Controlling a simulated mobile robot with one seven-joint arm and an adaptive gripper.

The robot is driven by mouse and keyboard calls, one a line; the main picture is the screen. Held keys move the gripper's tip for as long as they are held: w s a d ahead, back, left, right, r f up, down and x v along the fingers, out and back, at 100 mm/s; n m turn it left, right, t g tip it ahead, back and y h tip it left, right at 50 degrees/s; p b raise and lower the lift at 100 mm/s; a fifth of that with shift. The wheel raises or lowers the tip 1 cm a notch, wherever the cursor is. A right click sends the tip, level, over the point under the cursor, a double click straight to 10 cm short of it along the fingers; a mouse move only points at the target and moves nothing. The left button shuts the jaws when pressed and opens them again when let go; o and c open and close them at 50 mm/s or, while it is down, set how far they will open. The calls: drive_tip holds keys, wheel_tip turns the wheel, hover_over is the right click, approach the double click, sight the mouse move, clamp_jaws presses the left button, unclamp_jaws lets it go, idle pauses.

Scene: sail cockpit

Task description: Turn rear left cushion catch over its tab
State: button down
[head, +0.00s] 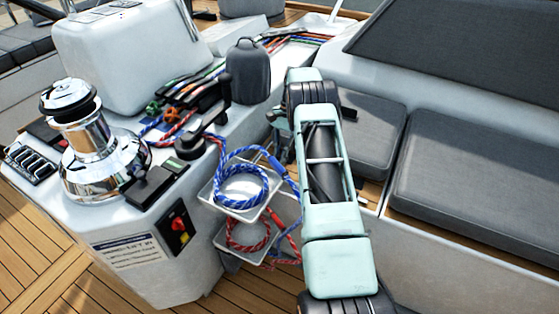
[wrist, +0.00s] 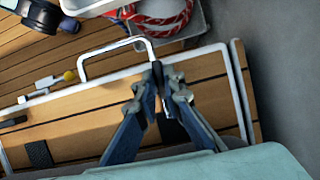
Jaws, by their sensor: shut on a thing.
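My gripper (wrist: 160,84) shows in the wrist view with its two blue fingers drawn together at the tips. They are shut on a small dark upright piece (wrist: 157,72), which looks like the cushion catch. It stands near the right end of a bent white bar (wrist: 112,47), at a pale-edged wooden panel (wrist: 100,110). I cannot make out the tab or how far the catch is turned, as the fingers cover that spot. A small grey cushion (head: 365,135) lies right of my arm.
A larger cushion (head: 475,180) lies further right. Left of my arm stand trays with a blue rope coil (head: 240,188) and a red one (head: 248,235), close by. A chrome winch (head: 90,155) stands on the white console. Teak floor (head: 50,265) is clear at lower left.

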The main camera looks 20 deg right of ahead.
drive_tip(key=shift+n, duration=0.3)
drive_tip(key=c, duration=2)
unclamp_jaws()
drive_tip(key=shift+c, duration=0.2)
drive_tip(key=v, duration=0.7)
drive_tip(key=shift+r, duration=0.25)
